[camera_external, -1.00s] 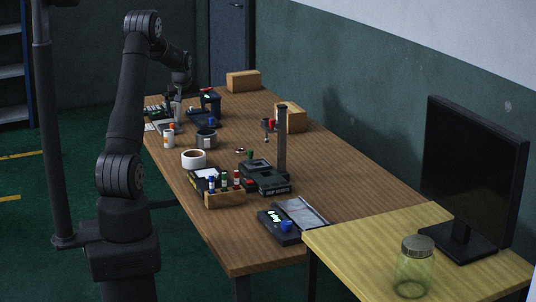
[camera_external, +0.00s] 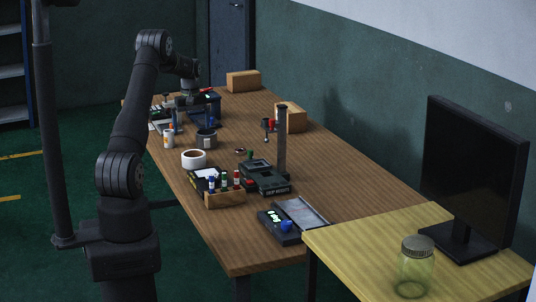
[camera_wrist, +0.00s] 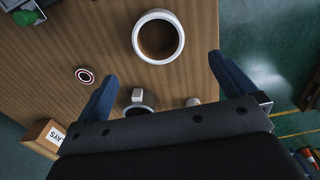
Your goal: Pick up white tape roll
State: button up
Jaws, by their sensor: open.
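The white tape roll (camera_external: 193,165) lies flat on the wooden table, near its left edge, in the external view. In the wrist view it is a thick white ring (camera_wrist: 160,61) with the brown table showing through its hole, at the top centre. My gripper (camera_external: 195,118) is over the far part of the table, beyond the roll and apart from it. In the wrist view its two blue fingers are spread wide, with nothing between the fingertips (camera_wrist: 162,68). The roll appears just ahead of the tips, roughly centred between them.
A dark cup-like object (camera_external: 206,138) and a white bottle (camera_external: 168,140) stand behind the roll. A wooden holder with small bottles (camera_external: 225,199) and a dark device (camera_external: 264,177) are in front and to the right. A small red-and-white disc (camera_wrist: 85,75) lies left of the roll.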

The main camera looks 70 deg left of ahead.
aim_at(194, 156)
jog(key=f, duration=1.3)
jog(key=shift+w+f, duration=0.1)
jog(key=shift+w, duration=0.1)
jog(key=c, duration=1)
